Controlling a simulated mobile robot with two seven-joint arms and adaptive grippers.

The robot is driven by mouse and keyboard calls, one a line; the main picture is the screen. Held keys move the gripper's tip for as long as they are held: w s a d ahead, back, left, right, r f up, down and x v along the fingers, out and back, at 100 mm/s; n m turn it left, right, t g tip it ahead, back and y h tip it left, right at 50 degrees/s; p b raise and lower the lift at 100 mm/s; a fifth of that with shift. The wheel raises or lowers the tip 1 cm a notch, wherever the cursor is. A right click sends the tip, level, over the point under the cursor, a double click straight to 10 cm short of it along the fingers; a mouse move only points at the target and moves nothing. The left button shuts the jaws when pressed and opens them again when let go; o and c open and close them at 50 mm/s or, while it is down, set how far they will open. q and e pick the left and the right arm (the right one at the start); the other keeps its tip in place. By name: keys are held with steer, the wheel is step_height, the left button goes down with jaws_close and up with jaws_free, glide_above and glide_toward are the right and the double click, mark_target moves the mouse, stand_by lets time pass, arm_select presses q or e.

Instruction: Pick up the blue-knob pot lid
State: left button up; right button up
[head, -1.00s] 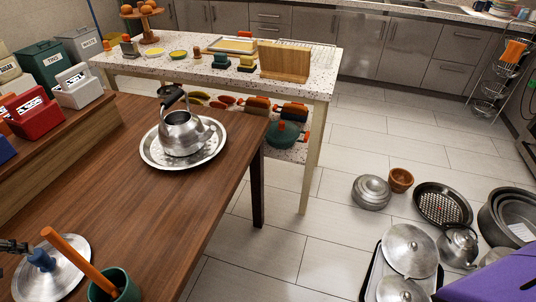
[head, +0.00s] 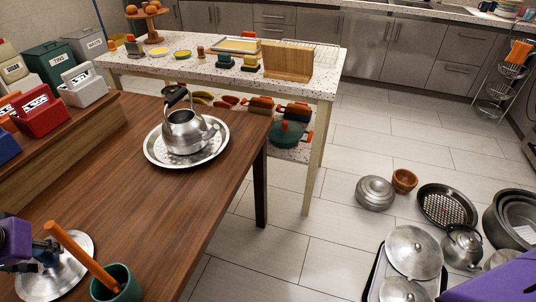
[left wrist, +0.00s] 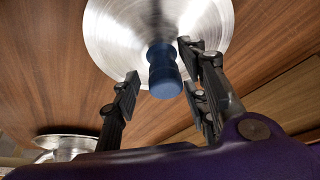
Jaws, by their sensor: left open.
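The pot lid (head: 72,272) is a shiny metal disc lying on the wooden table at the lower left of the head view. Its blue knob (head: 44,253) points up. In the left wrist view the lid (left wrist: 205,22) fills the top, with the blue knob (left wrist: 164,72) standing out towards the camera. My left gripper (head: 30,258) comes in from the left at the knob. In the left wrist view its open fingers (left wrist: 158,68) stand on either side of the knob, with a gap on the left. My right gripper is not in view.
A green pot (head: 117,284) with an orange-brown stick (head: 82,256) stands right beside the lid. A kettle (head: 184,130) sits on a metal tray (head: 153,154) farther back. Bins and boxes line the left side. The middle of the table (head: 110,195) is clear.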

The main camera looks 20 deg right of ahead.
arm_select(q)
steer(key=shift+c, duration=0.2)
jaws_close()
steer(key=shift+r, duration=0.15)
